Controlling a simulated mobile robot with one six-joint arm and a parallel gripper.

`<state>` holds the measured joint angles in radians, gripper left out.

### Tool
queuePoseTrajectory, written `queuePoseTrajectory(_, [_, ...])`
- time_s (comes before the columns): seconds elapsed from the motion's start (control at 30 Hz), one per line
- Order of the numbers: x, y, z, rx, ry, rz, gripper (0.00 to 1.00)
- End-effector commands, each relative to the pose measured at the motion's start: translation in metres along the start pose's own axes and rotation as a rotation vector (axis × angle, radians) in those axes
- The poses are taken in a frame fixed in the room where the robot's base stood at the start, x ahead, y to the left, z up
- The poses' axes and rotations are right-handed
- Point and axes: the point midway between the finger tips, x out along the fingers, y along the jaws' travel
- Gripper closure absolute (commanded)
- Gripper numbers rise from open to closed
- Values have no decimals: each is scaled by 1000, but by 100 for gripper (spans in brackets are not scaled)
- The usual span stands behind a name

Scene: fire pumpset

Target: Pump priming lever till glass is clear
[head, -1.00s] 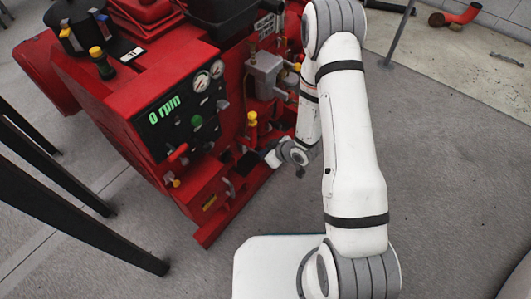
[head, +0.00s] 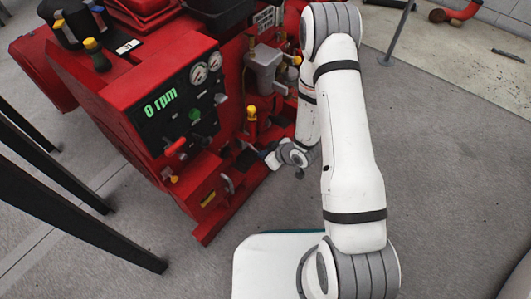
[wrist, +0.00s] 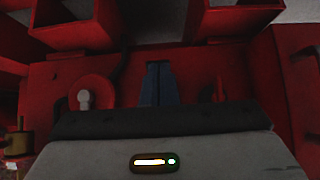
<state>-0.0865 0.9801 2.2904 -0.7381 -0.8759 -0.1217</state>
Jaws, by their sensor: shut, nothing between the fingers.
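The red pumpset (head: 130,95) fills the left and centre of the head view. My gripper (head: 268,158) is low beside its right side, below a yellow-topped part (head: 251,113). A grey-white container (head: 265,68) is mounted above that; I cannot tell whether it is the glass. In the wrist view my gripper's dark fingers (wrist: 157,83) are together, with nothing visible between them, in front of red metal. A pale round knob (wrist: 84,99) is to their left. I cannot make out the priming lever for certain, nor any contact with it.
The control panel (head: 175,98) reads 0 rpm and has gauges above a red-handled lever (head: 175,147). Dark slanted legs (head: 75,200) stand at the left. In the wrist view, red walls surround the fingers closely. The grey floor (head: 450,170) at the right is open.

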Motion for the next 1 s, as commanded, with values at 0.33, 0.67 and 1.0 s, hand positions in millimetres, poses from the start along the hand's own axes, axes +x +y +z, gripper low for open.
queuePoseTrajectory(0.33, [-4,0,-5,-1,2,0,100])
queuePoseTrajectory(0.67, [-12,0,-13,-2,2,0,100])
queuePoseTrajectory(1.0, [-18,1,-13,-1,1,0,100])
